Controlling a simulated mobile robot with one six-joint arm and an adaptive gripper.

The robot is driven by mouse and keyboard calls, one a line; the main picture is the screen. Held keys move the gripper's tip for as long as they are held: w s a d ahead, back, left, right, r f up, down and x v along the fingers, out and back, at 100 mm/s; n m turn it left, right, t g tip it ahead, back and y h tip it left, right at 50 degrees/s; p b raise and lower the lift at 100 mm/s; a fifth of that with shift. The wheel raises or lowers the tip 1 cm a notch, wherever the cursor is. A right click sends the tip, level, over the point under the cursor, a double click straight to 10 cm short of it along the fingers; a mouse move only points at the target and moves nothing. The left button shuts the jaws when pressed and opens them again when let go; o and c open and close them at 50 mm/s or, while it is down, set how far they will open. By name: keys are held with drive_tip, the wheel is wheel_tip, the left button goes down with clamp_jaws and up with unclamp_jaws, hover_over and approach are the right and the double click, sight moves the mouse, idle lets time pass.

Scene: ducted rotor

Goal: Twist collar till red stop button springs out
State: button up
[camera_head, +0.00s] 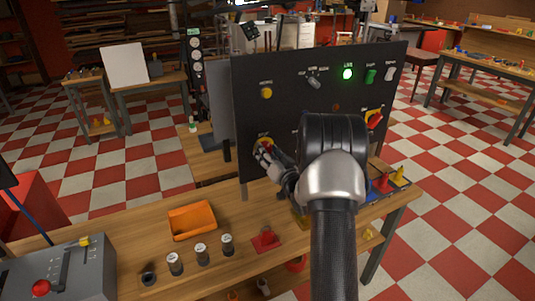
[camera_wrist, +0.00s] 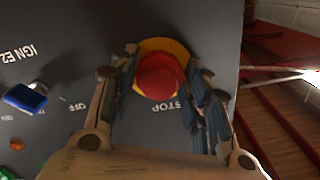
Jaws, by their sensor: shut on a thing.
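The red stop button (camera_wrist: 161,76) sits on a yellow backing (camera_wrist: 163,45) on the dark control panel (camera_head: 300,75), above the word STOP in the wrist view. My gripper (camera_wrist: 165,85) has one finger on each side of the button and is shut on it. In the head view my gripper (camera_head: 264,152) meets the panel at its lower left, and its fingers cover most of the button. The collar cannot be told apart from the button here. Whether the button is in or out cannot be told.
A blue switch (camera_wrist: 25,97) marked IGN E2 is on the panel beside my gripper. A green lamp (camera_head: 347,74) glows under LIVE. An orange tray (camera_head: 192,221) and several small items are on the wooden bench (camera_head: 130,240) in front of the panel.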

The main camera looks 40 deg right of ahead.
idle(0.3)
drive_tip(key=o, duration=1.1)
drive_tip(key=shift+c, duration=0.2)
drive_tip(key=v, duration=1.2)
